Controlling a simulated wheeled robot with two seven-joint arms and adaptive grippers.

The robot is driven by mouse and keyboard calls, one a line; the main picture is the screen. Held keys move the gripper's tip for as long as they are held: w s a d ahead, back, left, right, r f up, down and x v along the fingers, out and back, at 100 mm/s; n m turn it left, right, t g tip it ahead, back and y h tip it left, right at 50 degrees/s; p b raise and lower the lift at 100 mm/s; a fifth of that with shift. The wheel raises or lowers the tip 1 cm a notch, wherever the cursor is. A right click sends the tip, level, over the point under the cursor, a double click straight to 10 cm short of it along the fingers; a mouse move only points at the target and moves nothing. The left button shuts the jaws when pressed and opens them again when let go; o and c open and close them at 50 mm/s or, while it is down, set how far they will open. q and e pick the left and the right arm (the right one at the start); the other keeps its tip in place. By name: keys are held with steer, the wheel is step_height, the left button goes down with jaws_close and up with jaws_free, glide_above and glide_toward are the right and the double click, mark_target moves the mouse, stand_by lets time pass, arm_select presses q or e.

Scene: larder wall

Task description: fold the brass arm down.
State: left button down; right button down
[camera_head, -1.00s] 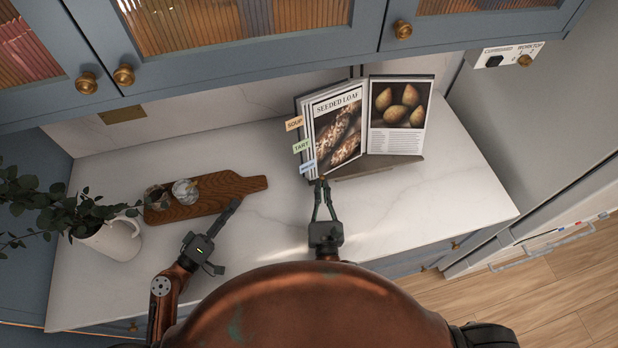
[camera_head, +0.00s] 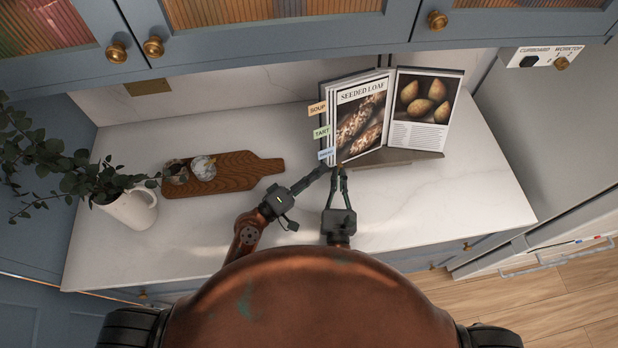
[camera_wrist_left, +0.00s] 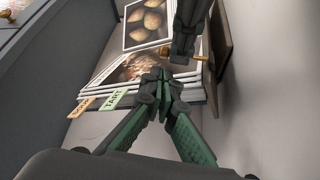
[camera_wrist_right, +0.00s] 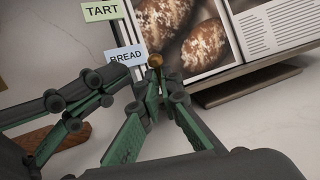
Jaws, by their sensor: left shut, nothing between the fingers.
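A small brass arm shows at the lower front of the cookbook stand (camera_head: 398,157). Its round end (camera_wrist_right: 155,60) shows at the right fingertips in the right wrist view, and it sticks out beside them in the left wrist view (camera_wrist_left: 203,58). My right gripper (camera_head: 342,172) has its fingertips drawn together at the brass arm, which they largely hide. My left gripper (camera_head: 327,168) is shut and empty, just left of the right fingertips, near the books' lower corner. It also shows in the left wrist view (camera_wrist_left: 165,78).
The open Seeded Loaf cookbook (camera_head: 360,118) with SOUP, TART and BREAD tabs leans on the stand. The counter right of the stand is clear.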

arm_select(q)
steer(key=shift+x, duration=1.3)
steer(key=shift+s+d+f, duration=0.25)
steer(key=shift+s+d, duration=0.25)
arm_select(e)
steer(key=shift+a, duration=0.1)
steer(key=c, duration=2.3)
jaws_free()
steer(key=shift+a, duration=0.1)
arm_select(q)
steer(key=shift+a, duration=0.1)
arm_select(e)
steer(key=shift+o, duration=0.7)
steer(key=shift+r, duration=0.1)
